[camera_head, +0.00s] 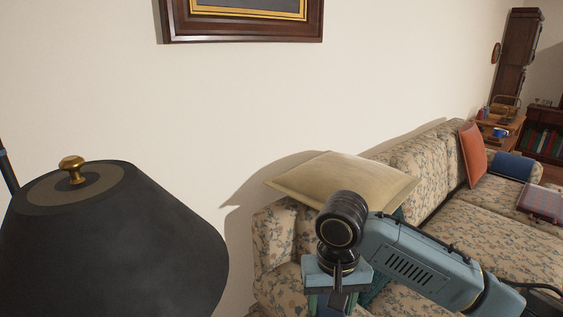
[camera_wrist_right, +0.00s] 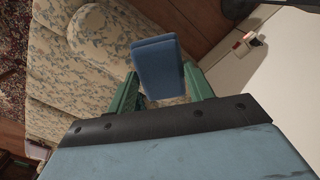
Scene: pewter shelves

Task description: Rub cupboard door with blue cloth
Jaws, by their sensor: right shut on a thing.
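My right gripper (camera_wrist_right: 162,90) is shut on the blue cloth (camera_wrist_right: 158,66), which shows as a folded block between its green fingers in the right wrist view. In the head view my right gripper (camera_head: 338,302) points down at the bottom edge, in front of the sofa's near end; its fingertips and the cloth are cut off. I cannot make out a cupboard door for certain; a tall dark wooden piece (camera_head: 518,55) stands at the far right back. My left gripper is not in view.
A black lampshade (camera_head: 120,245) with a brass knob fills the lower left. A flowered sofa (camera_head: 480,245) with a beige cushion (camera_head: 345,178) runs along the wall. A framed picture (camera_head: 240,33) hangs above. A side table (camera_head: 502,126) stands beyond the sofa.

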